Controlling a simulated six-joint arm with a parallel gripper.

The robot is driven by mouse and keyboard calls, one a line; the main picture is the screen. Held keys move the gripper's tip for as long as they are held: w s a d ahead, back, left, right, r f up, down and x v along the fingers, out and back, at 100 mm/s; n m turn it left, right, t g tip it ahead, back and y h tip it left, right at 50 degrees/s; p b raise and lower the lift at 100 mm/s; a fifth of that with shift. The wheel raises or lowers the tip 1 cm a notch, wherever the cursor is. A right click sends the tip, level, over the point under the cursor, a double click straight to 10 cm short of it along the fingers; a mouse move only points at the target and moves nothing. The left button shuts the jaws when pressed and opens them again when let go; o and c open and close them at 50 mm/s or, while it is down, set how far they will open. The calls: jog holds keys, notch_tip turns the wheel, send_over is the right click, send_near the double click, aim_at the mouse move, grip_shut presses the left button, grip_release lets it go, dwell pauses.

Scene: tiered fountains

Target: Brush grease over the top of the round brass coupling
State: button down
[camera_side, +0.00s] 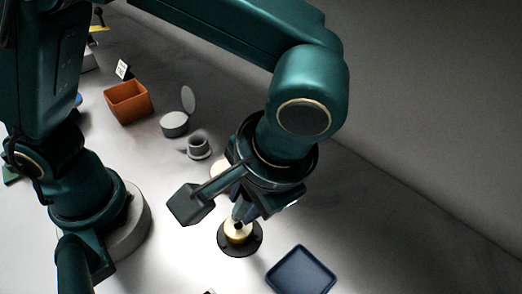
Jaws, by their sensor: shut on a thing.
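The round brass coupling (238,238) sits on a dark round flange at the lower middle of the side view. My gripper (242,209) points down directly above it and is shut on a small dark tool, likely the brush. Only a short piece of the tool shows below the jaws. Its lower end is at the coupling's top, but I cannot tell whether it touches. The bristles are too small to make out. A round grey tin (174,125) with its lid standing open is farther back, left of my gripper; its contents are not clear.
A grey stepped ring-like part (198,148) stands between the tin and my wrist. A pale round thing (217,170) is partly hidden behind my wrist. An orange bin (128,104) stands at back left. A blue tray (300,272) lies at front right. The right side is clear.

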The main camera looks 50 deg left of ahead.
jog(key=shift+w+d+r, duration=0.15)
jog(key=shift+w+d, duration=0.2)
jog(key=shift+w, duration=0.05)
jog(key=shift+d, duration=0.35)
jog(key=shift+s+d+f, duration=0.2)
jog(key=shift+d, duration=0.1)
jog(key=shift+s+r, duration=0.15)
jog(key=shift+s, duration=0.3)
jog(key=shift+s+a, duration=0.2)
jog(key=shift+s, duration=0.1)
jog(key=shift+r, duration=2.9)
